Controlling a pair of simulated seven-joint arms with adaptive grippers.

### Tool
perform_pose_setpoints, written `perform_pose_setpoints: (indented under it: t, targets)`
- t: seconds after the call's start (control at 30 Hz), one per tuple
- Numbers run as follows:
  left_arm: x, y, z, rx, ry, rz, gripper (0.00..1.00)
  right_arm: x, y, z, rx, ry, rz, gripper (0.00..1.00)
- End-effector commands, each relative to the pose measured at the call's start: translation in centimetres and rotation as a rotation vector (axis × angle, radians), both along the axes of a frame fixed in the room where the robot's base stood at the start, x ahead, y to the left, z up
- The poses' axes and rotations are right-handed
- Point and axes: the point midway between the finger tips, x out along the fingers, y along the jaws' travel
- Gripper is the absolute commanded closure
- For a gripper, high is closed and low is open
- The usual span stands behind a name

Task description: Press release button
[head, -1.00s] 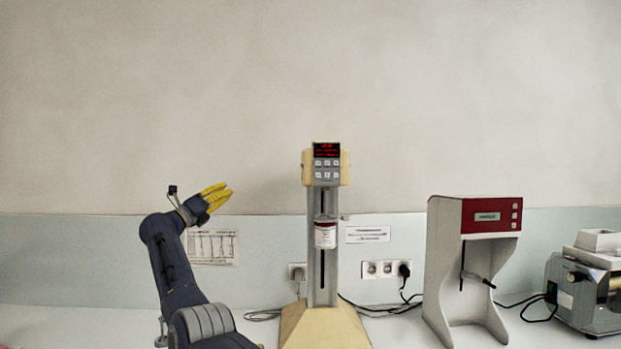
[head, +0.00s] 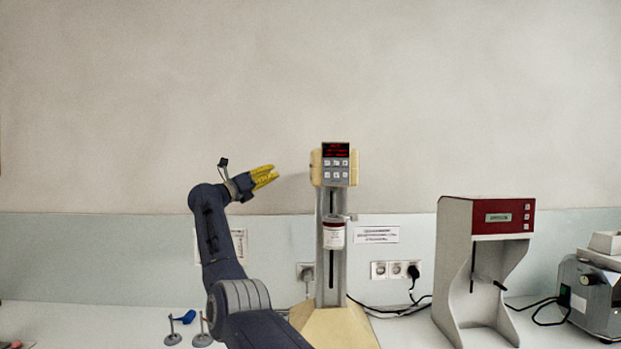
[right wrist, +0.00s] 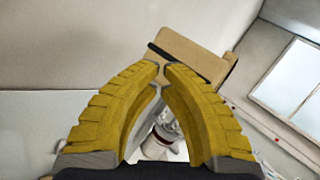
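A cream mill (head: 330,230) stands on the bench, with a tall grey column and a cream base. Its control panel (head: 336,172) has a lit red display above several small grey buttons; I cannot read which is the release button. The mill's head (right wrist: 195,52) shows beyond the fingertips. My left gripper is not in view.
A red-topped grey machine (head: 483,265) stands right of the mill, and another grey device (head: 590,290) stands at the far right. Wall sockets (head: 395,270) and black cables lie between. Small stands with a blue piece (head: 184,317) are at lower left.

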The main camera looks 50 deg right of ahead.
Motion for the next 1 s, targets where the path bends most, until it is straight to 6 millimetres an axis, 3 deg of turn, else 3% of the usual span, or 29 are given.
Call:
perform_pose_setpoints:
  t: [0.27,0.7,1.0]
  targets:
    - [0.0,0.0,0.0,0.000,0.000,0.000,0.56,-1.0,-0.9,-0.1,0.001,0.001,-0.001,1.00]
    - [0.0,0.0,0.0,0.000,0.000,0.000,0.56,-4.9,-3.9,-0.1,-0.001,0.001,-0.002,1.00]
    - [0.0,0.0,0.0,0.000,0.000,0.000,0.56,-6.5,-5.2,0.0,0.000,0.001,0.000,1.00]
